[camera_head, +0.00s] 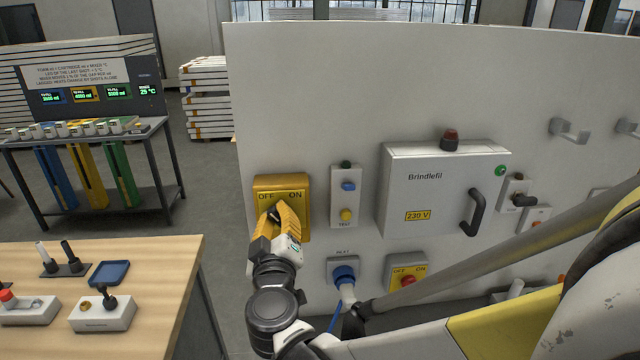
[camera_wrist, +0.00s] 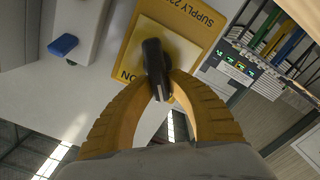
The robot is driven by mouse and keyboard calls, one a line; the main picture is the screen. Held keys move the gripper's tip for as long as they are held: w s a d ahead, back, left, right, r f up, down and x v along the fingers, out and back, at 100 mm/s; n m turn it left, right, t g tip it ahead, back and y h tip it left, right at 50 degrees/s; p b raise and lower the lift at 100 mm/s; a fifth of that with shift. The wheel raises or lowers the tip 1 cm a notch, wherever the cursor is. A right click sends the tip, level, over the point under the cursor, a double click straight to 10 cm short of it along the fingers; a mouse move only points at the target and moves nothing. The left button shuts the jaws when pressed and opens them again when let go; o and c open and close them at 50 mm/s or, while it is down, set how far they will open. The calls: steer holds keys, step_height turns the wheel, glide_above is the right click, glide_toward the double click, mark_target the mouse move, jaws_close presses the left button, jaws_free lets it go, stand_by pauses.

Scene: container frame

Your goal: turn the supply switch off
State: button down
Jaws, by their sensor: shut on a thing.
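The supply switch (camera_head: 280,183) is a yellow box marked OFF and ON, at the left of the pale wall panel. Its yellow plate, with the word SUPPLY partly legible, also shows in the wrist view (camera_wrist: 203,30). A black handle (camera_wrist: 153,58) stands out from the plate. My gripper (camera_head: 277,213) is in front of the box, its yellow fingers shut on the handle, one on each side in the wrist view (camera_wrist: 160,88). In the head view the fingers hide most of the handle, so I cannot tell its exact setting.
A test plate (camera_head: 346,196) with blue and yellow buttons is just right of the switch. A grey 230 V cabinet (camera_head: 440,185) stands further right. A wooden table (camera_head: 150,262) is at the left.

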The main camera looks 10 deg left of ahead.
steer(key=shift+a+f+n, duration=0.1)
steer(key=shift+n, duration=0.6)
steer(key=c, duration=1.3)
jaws_free()
steer(key=shift+w, duration=0.1)
steer(key=v, duration=1.2)
